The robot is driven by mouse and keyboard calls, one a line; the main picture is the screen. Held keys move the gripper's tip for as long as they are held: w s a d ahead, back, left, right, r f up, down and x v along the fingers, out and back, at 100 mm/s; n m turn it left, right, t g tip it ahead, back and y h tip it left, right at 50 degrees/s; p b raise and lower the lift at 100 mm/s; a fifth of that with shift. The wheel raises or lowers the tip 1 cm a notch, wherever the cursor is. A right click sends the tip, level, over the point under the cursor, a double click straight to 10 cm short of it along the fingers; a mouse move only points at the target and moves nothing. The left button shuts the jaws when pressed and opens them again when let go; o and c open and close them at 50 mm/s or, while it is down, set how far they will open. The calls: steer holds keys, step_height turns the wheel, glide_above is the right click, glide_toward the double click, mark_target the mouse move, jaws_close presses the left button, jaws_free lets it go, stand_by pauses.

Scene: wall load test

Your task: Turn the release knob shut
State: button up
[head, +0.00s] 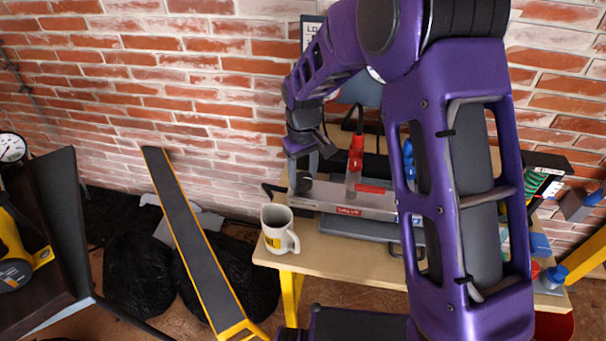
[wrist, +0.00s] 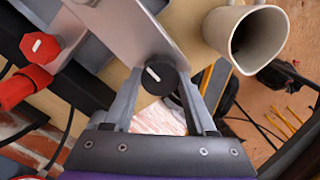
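The release knob (wrist: 157,76) is a round black knob with a white pointer line. It sits at the end of a light metal bar (wrist: 112,28) in the wrist view. My gripper (wrist: 161,85) has one finger on each side of the knob. The fingers are apart and look open around it, with narrow gaps; contact is hard to tell. In the head view my gripper (head: 304,166) is at the left end of the metal pump body (head: 345,199), and the knob is not clearly visible there.
A mug (head: 277,229) stands at the table's left front corner, close to my gripper; it also shows in the wrist view (wrist: 246,36). A red lever (head: 355,157) rises from the pump. A red hexagonal part (wrist: 40,47) is left of the knob. The brick wall is behind.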

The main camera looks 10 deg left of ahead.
steer(key=c, duration=0.6)
steer(key=shift+c, duration=0.2)
steer(key=shift+m, duration=0.3)
steer(key=m, duration=0.3)
steer(key=shift+m, duration=0.4)
steer(key=m, duration=0.4)
steer(key=m+p, duration=0.1)
steer(key=m, duration=0.4)
steer(key=shift+m+p, duration=0.8)
steer(key=shift+m, duration=1.4)
